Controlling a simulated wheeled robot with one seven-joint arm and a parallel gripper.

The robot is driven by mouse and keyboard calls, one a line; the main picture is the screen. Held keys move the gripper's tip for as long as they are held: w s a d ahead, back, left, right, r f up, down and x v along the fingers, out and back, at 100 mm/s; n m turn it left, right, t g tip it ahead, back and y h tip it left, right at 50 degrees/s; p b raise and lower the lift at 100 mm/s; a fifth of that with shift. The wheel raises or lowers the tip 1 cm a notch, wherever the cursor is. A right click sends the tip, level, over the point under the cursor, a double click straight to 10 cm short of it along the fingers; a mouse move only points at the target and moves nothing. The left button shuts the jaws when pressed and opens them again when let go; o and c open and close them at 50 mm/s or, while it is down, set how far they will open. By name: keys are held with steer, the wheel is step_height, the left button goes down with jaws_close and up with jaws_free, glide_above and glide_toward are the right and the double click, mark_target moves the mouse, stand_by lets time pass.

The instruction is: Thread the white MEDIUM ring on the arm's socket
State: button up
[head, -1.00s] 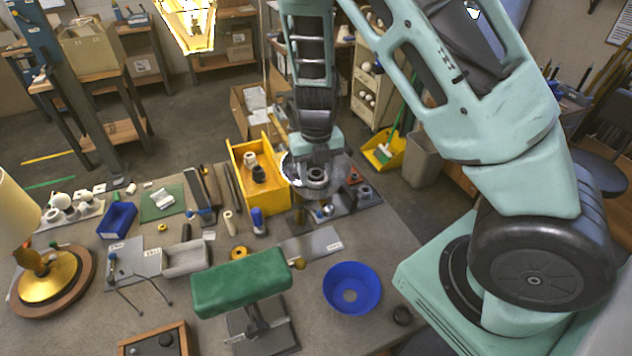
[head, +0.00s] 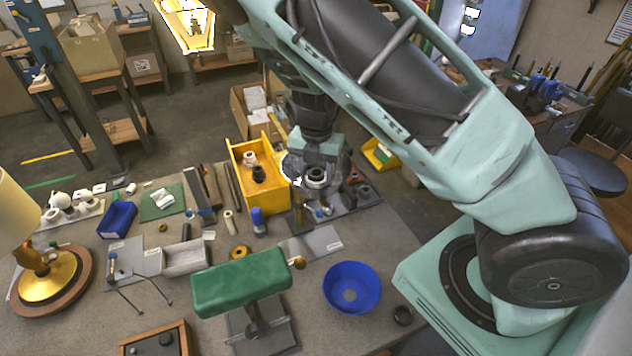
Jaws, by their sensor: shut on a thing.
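My gripper (head: 318,150) hangs pointing down over the far side of the bench, right of the yellow bin. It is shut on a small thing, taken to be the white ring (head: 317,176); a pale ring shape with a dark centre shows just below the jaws. A round, clear disc with a bright white left edge stands in front, so the fingertips and the ring's exact hold are unclear. I cannot tell for sure which part is the arm's socket.
A dark tray (head: 365,200) with ring-like parts lies beside the gripper. The yellow bin (head: 248,185) holds a pale and a black part. A blue bowl (head: 352,288) stands at front right, and a lamp (head: 45,265) at left. Bare bench lies right of the tray.

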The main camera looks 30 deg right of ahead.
steer(key=o, duration=1)
steer(key=shift+c, duration=0.2)
steer(key=shift+n, duration=1.2)
steer(key=n, duration=0.4)
steer(key=shift+n, duration=0.3)
steer(key=n, duration=0.7)
steer(key=c, duration=1)
steer(key=shift+o, duration=0.2)
steer(key=shift+m, duration=0.6)
steer(key=m, duration=0.5)
steer(key=shift+m, duration=0.4)
